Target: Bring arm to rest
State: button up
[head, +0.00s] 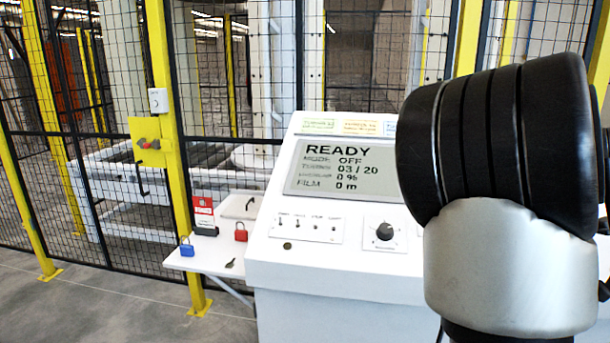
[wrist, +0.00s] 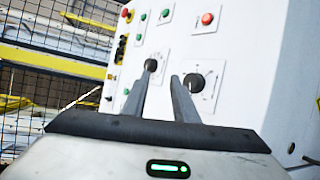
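My arm (head: 505,200), black and silver, fills the right side of the head view and covers the right part of the white control console (head: 330,270). My gripper (wrist: 163,80) shows only in the wrist view. Its two grey fingers stand apart with nothing seen between them. They point toward a white panel (wrist: 235,60) with black knobs, green buttons and a red button. The fingertips overlap the knobs in the picture; I cannot tell whether they touch. The console screen (head: 345,169) reads READY, MODE OFF, 03 / 20.
A black mesh fence (head: 75,120) with yellow posts stands behind the console. A white side shelf (head: 215,259) holds a blue padlock (head: 187,247), a red padlock (head: 241,232) and a red-and-white tag (head: 204,212). Grey floor (head: 100,310) is clear at the lower left.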

jog(key=a+f+m+y, duration=0.1)
jog(key=a+m, duration=0.1)
jog(key=a, duration=0.1)
jog(key=s+a+f+m+g+y, duration=0.1)
jog(key=a+f+m, duration=0.1)
jog(key=a, duration=0.1)
jog(key=s+a+f+m+y, duration=0.1)
jog(key=a+f+m, duration=0.1)
jog(key=a, duration=0.1)
jog(key=shift+s+a+f+g, duration=0.1)
jog(key=shift+a+g, duration=0.1)
jog(key=shift+g, duration=0.2)
jog(key=s+a+m+g+y, duration=0.1)
jog(key=s+a+m+y, duration=0.1)
jog(key=s+a, duration=0.65)
jog(key=s+a+m+g+y, duration=0.25)
jog(key=s+a, duration=0.25)
jog(key=a, duration=0.7)
jog(key=s+a+m+g+y, duration=0.1)
jog(key=s+a+m+y, duration=0.1)
jog(key=s+a, duration=0.65)
notch_tip(320, 180, down, 12)
jog(key=w+a+b, duration=0.1)
jog(key=a+b, duration=0.1)
jog(key=b, duration=0.9)
notch_tip(320, 180, up, 29)
jog(key=p, duration=2.8)
jog(key=shift+d, duration=0.1)
